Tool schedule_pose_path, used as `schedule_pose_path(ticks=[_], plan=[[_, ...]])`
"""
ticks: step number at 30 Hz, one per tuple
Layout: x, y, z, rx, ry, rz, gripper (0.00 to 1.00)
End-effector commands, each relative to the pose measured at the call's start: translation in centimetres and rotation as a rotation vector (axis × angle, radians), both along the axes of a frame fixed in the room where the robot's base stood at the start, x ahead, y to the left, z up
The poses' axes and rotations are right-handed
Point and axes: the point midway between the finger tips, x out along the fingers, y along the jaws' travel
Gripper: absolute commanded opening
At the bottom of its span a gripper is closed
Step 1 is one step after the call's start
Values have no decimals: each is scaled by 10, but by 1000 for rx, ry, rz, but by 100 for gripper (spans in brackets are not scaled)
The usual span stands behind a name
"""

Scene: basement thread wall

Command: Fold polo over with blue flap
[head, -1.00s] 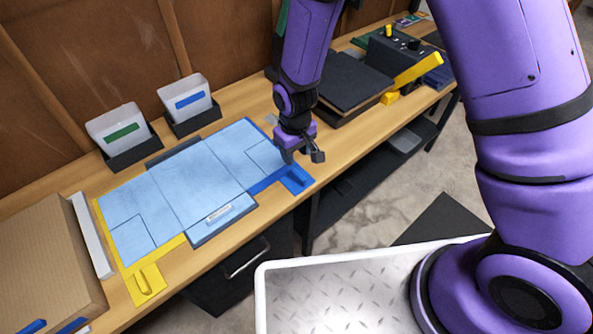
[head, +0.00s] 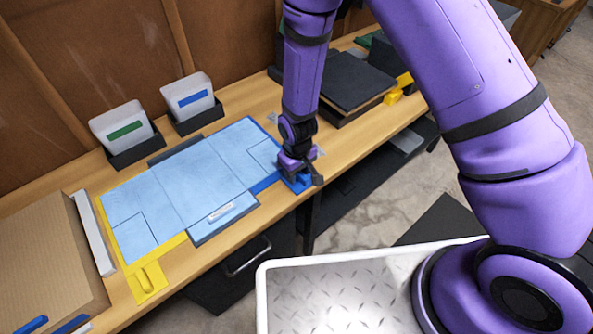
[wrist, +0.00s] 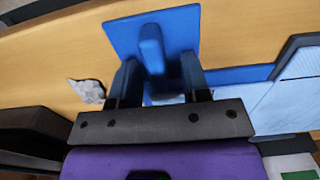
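The light blue polo (head: 180,190) lies flat over the folding board, its fold lines showing. The blue flap (head: 264,184) is the board's right panel, mostly under the polo, with a blue tab at its front right corner. My gripper (head: 299,178) is down at that tab and hides most of it in the head view. In the wrist view, the upright handle of the blue tab (wrist: 151,48) stands between the fingertips of my gripper (wrist: 157,68). The fingers are apart, with gaps seen beside the handle. The yellow flap (head: 148,283) with its own handle lies flat at the left.
Two bins with a green label (head: 124,131) and a blue label (head: 193,101) stand behind the board. A cardboard box (head: 45,262) is at the left. A black press-like machine (head: 352,82) stands on the bench to the right.

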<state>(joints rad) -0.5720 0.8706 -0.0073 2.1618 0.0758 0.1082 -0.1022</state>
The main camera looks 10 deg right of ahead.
Motion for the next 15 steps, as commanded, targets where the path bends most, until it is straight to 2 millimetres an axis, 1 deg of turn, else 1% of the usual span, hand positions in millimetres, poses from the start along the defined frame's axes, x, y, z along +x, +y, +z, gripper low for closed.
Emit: schedule_pose_path(ticks=[1, 2, 3, 5, 6, 15], plan=[[0, 0, 0, 0, 0, 0, 33], [0, 0, 0, 0, 0, 0, 26], [0, 0, 0, 0, 0, 0, 17], [0, 0, 0, 0, 0, 0, 4], [0, 0, 0, 0, 0, 0, 0], [-1, 1, 1, -6, -4, 1, 0]])
